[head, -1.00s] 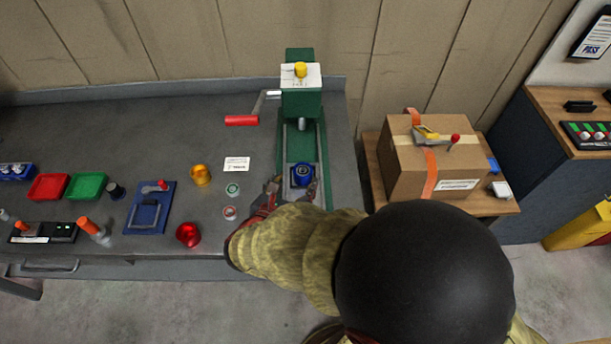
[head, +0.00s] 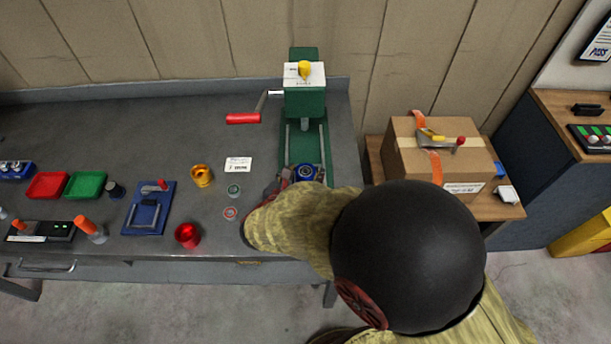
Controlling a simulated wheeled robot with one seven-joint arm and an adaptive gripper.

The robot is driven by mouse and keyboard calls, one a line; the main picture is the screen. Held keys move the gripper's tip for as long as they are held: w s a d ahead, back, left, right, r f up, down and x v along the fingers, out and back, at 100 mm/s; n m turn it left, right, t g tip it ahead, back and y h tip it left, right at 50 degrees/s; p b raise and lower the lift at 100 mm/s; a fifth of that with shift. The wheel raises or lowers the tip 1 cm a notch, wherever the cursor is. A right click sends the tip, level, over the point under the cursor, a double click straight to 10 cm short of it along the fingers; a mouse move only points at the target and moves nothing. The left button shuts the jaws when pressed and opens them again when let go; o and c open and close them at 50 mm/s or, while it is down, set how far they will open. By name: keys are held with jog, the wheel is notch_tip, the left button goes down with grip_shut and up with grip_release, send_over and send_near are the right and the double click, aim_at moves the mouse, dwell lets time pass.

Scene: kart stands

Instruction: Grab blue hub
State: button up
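The blue hub (head: 305,173) sits at the foot of the green press (head: 304,98), below its ram. It is round with a pale ring on its top. My gripper (head: 290,182) is at the hub's near left side, with a reddish finger part showing there. My sleeved arm covers most of the gripper and the hub's near side. I cannot tell whether the fingers touch the hub or how far apart they are.
The press has a red-handled crank (head: 243,118) on its left. A gold cup (head: 202,176), a red cup (head: 187,235) and a blue toggle clamp plate (head: 150,207) stand on the bench (head: 120,120) to the left. A cardboard box (head: 405,161) stands on a side table at the right.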

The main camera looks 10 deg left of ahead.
jog(key=c, duration=1.2)
jog(key=shift+c, duration=0.5)
jog(key=shift+r, duration=0.15)
